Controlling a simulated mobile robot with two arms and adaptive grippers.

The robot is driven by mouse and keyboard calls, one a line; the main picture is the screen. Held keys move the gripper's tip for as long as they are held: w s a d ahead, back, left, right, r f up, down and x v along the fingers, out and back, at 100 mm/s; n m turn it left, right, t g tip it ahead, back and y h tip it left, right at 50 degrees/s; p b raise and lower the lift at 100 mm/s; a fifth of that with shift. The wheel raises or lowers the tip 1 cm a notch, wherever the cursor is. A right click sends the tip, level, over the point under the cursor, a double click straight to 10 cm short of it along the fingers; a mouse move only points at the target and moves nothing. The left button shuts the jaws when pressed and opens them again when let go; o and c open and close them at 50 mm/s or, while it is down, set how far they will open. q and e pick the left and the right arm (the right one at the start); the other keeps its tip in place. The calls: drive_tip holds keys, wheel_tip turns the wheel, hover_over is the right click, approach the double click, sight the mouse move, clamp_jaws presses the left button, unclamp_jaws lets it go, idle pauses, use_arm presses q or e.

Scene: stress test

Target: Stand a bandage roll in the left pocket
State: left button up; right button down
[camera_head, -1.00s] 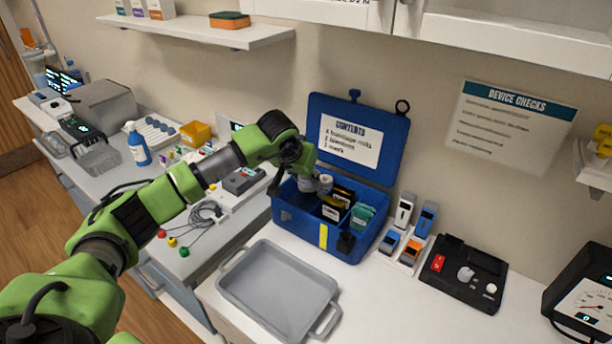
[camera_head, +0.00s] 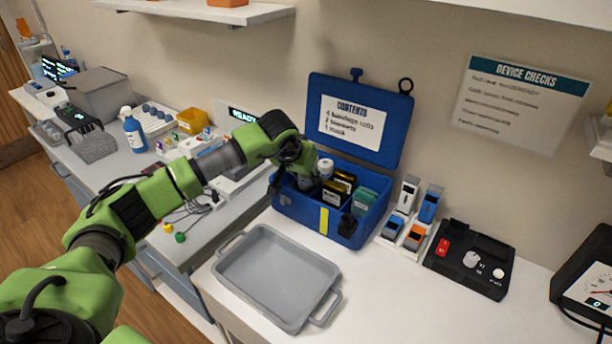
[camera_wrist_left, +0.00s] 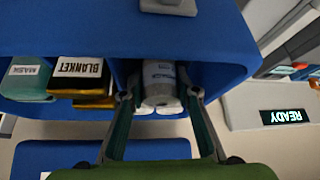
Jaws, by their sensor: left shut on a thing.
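The blue kit box (camera_head: 300,212) stands open on the white counter, its lid (camera_head: 388,95) raised behind it. My left gripper (camera_head: 299,183) reaches down into its left pocket. In the left wrist view my left gripper (camera_wrist_left: 160,95) is shut on a grey-white bandage roll (camera_wrist_left: 158,70), roughly upright within the pocket walls. Whether its base touches the floor is hidden. White ends of other rolls (camera_wrist_left: 170,109) show behind it; one white roll (camera_head: 325,167) shows beside the gripper in the head view. My right gripper is not in view.
Black-and-yellow blanket packs (camera_wrist_left: 80,68) and a green mask pack (camera_wrist_left: 25,75) fill the pockets beside the roll. A grey tray (camera_head: 322,315) lies in front of the box. A device rack (camera_head: 388,245) and a black control panel (camera_head: 470,272) stand to the right.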

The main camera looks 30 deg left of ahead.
use_arm(q)
drive_tip(key=o, duration=1)
drive_tip(key=shift+o, duration=0.2)
drive_tip(key=shift+r, duration=0.1)
drive_tip(key=shift+s+r, duration=0.15)
drive_tip(key=shift+r, duration=0.2)
drive_tip(key=v, duration=1.1)
